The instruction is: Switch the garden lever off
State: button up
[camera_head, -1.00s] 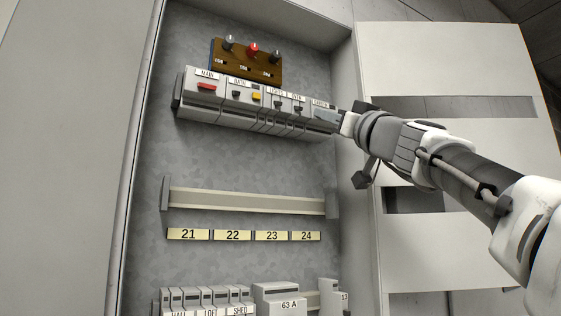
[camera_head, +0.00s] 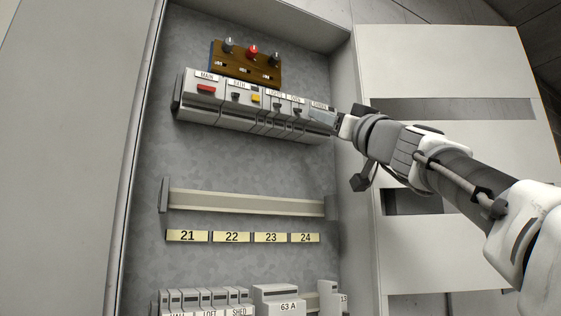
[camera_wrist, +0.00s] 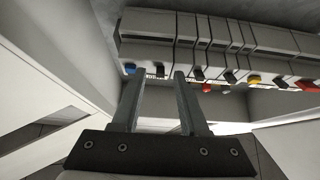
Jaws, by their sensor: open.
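A row of grey switch modules (camera_head: 255,112) is mounted high in the cabinet. The GARDEN label (camera_head: 320,105) is at its right end, partly hidden by my gripper (camera_head: 322,117). In the head view my gripper covers the garden lever. In the wrist view, my gripper (camera_wrist: 158,76) is open, its two fingers pointing at the modules. A small dark lever (camera_wrist: 160,71) shows between the fingertips, apparently the garden lever. A blue piece (camera_wrist: 129,69) is just outside the left finger. I cannot tell whether the fingers touch the lever or which way it is set.
Beside it are other dark levers (camera_wrist: 229,77), a yellow button (camera_head: 255,98) and the red main lever (camera_head: 206,89). A brown panel with knobs (camera_head: 245,62) is above. An empty rail (camera_head: 245,203) lies below. The cabinet's side wall (camera_head: 358,200) is close to my arm.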

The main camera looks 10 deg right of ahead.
jog(key=v, duration=1.7)
jog(key=shift+f, duration=0.2)
jog(key=shift+s, duration=0.15)
